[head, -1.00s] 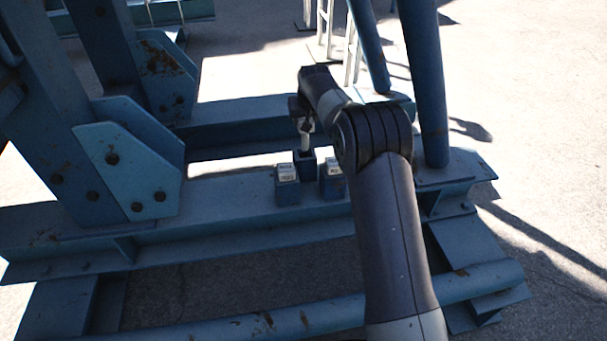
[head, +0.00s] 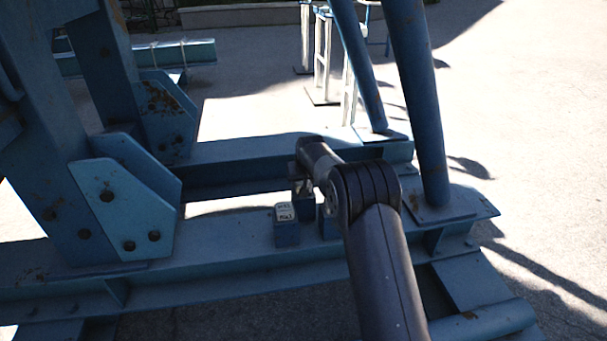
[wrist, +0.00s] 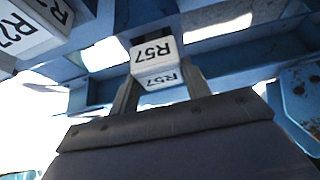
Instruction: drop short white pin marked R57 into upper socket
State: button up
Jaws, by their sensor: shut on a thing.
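The white pin marked R57 (wrist: 152,52) is between the two fingers of my gripper (wrist: 160,82) in the wrist view. In the head view my gripper (head: 301,187) is low over the rear blue socket (head: 304,207), which I take as the upper one. The pin is mostly hidden there by my gripper and arm. I cannot tell how deep the pin sits in the socket.
A second white-topped pin (head: 284,212) stands in the front left blue socket (head: 287,234). Its label, R27, seems to show in the wrist view (wrist: 22,32). A third socket (head: 326,226) is partly behind my arm. Blue posts (head: 416,100) rise at right.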

jog(key=shift+f, duration=0.25)
jog(key=shift+f, duration=0.2)
jog(key=o, duration=1.3)
jog(key=shift+f+b, duration=0.1)
jog(key=shift+b, duration=0.2)
jog(key=a+p+v, duration=0.1)
jog(key=p+v, duration=0.1)
jog(key=v, duration=0.9)
jog(key=shift+p, duration=0.35)
jog(key=shift+d, duration=0.1)
